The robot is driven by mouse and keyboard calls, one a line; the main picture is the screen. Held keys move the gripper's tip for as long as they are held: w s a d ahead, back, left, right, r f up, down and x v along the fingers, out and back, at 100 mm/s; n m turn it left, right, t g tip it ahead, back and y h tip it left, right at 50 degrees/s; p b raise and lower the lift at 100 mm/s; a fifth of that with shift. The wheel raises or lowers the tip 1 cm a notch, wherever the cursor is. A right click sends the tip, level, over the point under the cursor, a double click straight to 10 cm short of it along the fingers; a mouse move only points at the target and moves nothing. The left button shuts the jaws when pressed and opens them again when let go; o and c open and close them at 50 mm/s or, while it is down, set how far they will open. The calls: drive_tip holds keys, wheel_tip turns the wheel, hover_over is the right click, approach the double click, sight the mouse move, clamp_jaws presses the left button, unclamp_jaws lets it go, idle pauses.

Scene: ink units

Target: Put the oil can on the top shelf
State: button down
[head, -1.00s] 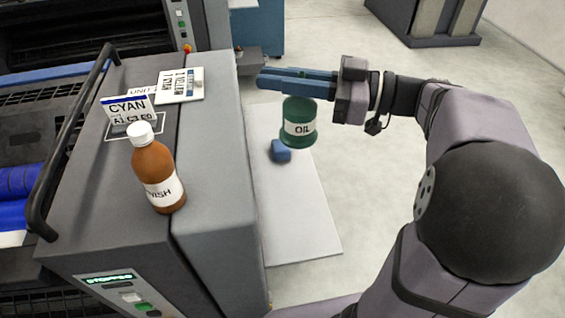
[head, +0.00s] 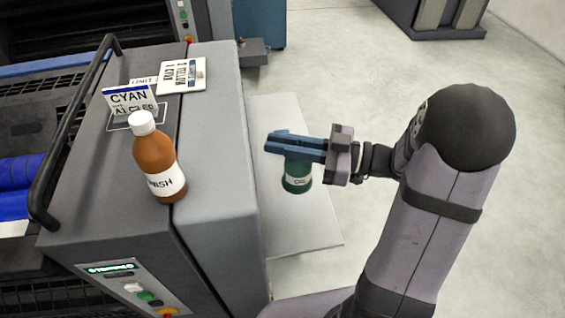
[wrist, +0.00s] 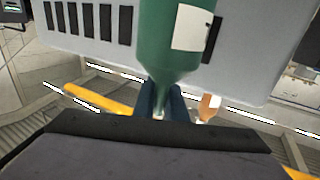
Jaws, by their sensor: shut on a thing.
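The green oil can (head: 297,176) hangs upright below my gripper (head: 280,141), its white label facing the head camera. My gripper's blue fingers are shut on its top. In the wrist view the can (wrist: 168,45) runs down to a narrow neck between the fingers (wrist: 160,105). In the head view the can is over a pale flat board (head: 315,222) beside the press; it appears apart from it, but the gap is hard to judge. I cannot tell whether this board is the top shelf.
The grey press cabinet (head: 215,200) stands left of the can. On it are a brown bottle (head: 157,165), a CYAN sign (head: 130,99) and a white card (head: 182,75). A black rail (head: 75,130) runs along its left. Open floor (head: 400,50) lies behind my arm.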

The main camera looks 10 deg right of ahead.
wheel_tip(320, 180, down, 8)
drive_tip(key=shift+b, duration=0.35)
idle(0.4)
drive_tip(key=shift+f, duration=0.1)
drive_tip(key=c, duration=1.8)
unclamp_jaws()
drive_tip(key=shift+s+d, duration=0.1)
drive_tip(key=shift+d, duration=0.2)
drive_tip(key=b+v, duration=0.1)
drive_tip(key=v, duration=1)
drive_tip(key=shift+d+r+b, duration=0.2)
drive_tip(key=shift+b, duration=0.1)
